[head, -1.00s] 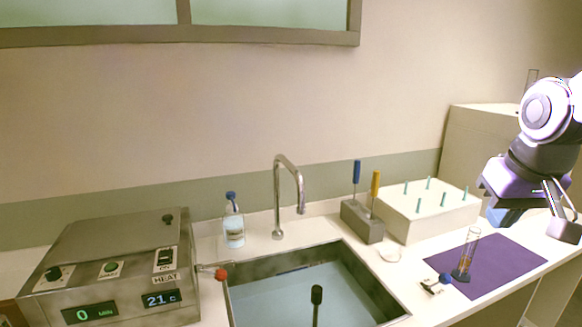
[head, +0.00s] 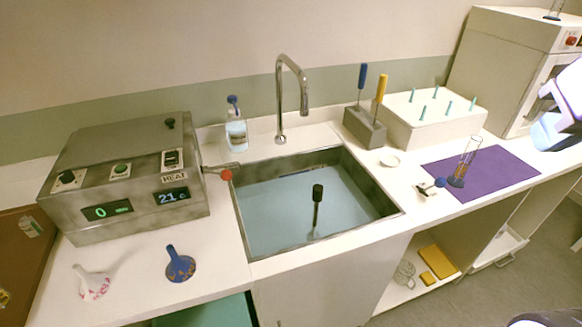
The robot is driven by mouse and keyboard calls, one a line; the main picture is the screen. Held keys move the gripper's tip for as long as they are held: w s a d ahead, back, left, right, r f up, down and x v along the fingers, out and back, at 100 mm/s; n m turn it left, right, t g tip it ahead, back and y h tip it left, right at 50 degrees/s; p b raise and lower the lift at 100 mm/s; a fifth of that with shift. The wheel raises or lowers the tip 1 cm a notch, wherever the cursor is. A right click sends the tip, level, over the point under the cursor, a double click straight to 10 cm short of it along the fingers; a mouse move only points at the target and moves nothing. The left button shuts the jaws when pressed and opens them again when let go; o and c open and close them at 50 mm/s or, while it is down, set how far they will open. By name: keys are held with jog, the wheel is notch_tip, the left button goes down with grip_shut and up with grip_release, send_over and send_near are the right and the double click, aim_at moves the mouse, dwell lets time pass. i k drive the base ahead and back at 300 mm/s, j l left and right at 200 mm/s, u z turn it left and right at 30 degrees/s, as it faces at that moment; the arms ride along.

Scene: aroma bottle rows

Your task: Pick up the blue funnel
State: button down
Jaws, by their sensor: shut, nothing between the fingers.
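The blue funnel (head: 180,266) stands on the white counter at the lower left in the head view, wide mouth down and narrow stem pointing up. It sits in front of the grey heater box and left of the sink. Nothing touches it. Only a white and purple piece of my arm shows at the right edge, far from the funnel. My gripper's fingers are out of the picture.
A white funnel with red marks (head: 93,284) stands left of the blue one. The heater box (head: 130,215) is behind them. The sink (head: 243,228) has a tall faucet (head: 304,95). A cylinder (head: 464,165) stands on a purple mat (head: 505,167). Counter around the blue funnel is clear.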

aim_at(179, 269)
jog(key=u, duration=1.5)
